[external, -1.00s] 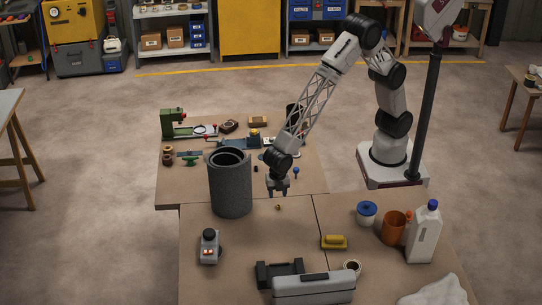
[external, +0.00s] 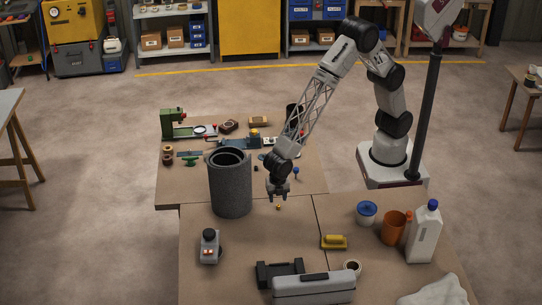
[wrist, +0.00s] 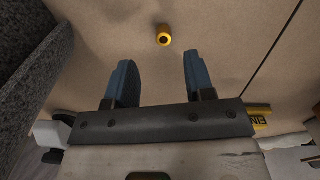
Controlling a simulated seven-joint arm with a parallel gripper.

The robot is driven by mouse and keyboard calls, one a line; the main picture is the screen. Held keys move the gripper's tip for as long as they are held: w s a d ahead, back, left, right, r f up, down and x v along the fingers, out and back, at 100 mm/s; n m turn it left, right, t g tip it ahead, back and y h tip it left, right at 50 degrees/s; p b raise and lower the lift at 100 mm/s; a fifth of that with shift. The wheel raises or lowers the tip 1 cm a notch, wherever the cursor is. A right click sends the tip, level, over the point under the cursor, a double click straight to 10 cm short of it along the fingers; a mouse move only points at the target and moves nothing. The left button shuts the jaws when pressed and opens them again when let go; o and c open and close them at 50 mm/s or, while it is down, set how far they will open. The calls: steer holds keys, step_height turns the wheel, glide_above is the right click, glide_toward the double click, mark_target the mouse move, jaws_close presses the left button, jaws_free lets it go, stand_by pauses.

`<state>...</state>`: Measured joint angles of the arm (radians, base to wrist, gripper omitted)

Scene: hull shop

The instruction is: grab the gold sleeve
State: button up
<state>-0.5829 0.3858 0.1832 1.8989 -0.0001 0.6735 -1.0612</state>
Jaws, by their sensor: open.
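The gold sleeve (external: 278,206) is a tiny gold ring-like piece lying on the front table, right of the dark grey cylinder. In the wrist view the gold sleeve (wrist: 164,35) shows as a short yellow-gold cylinder with a dark hole facing the camera. It lies beyond the fingertips, between their lines. My gripper (external: 277,196) is open and empty, just above and behind the sleeve in the external view. In the wrist view my gripper (wrist: 157,68) shows two blue fingers spread apart, with bare tabletop between them.
A tall dark grey hollow cylinder (external: 230,184) stands close left of my gripper; its wall fills the wrist view's left edge (wrist: 40,60). A yellow tool (external: 334,242) lies to the right. A grey case (external: 314,288) is at the front. Tabletop around the sleeve is clear.

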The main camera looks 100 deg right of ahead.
mark_target(278, 205)
steer(key=shift+s+d+f, duration=0.1)
steer(key=shift+s+f, duration=0.05)
steer(key=shift+f, duration=1.15)
steer(key=shift+s+d+f, duration=0.1)
steer(key=shift+f, duration=1.2)
jaws_close()
